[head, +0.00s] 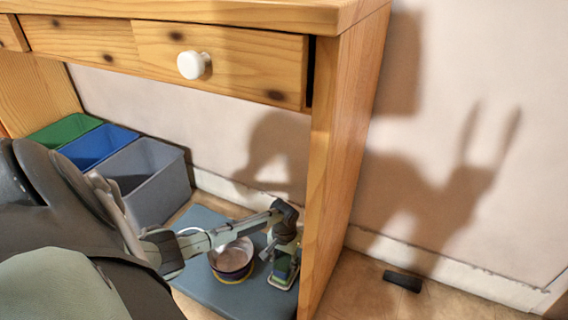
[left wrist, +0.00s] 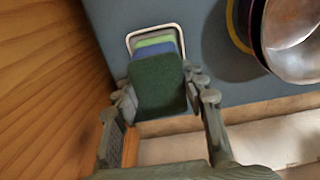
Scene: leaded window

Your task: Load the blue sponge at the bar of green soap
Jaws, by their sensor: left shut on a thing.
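My left gripper (head: 284,250) is low over the mat, beside the desk's right side panel. It is shut on the blue sponge (left wrist: 167,50), whose dark green face (left wrist: 158,85) is turned to the wrist camera, one finger on each side. The bar of green soap (left wrist: 152,42) shows as a light green strip just past the sponge, within a white-rimmed dish (left wrist: 153,29). The dish also shows in the head view (head: 281,286), below the gripper. The sponge hides most of the soap, and I cannot tell whether they touch. My right gripper is not in view.
A bowl (head: 233,262) with coloured bands stands on the blue-grey mat (head: 205,222), left of the dish. Green (head: 64,131), blue (head: 100,147) and grey (head: 155,185) bins stand behind. The wooden side panel (head: 337,150) is close on the right. A dark cylinder (head: 403,281) lies outside.

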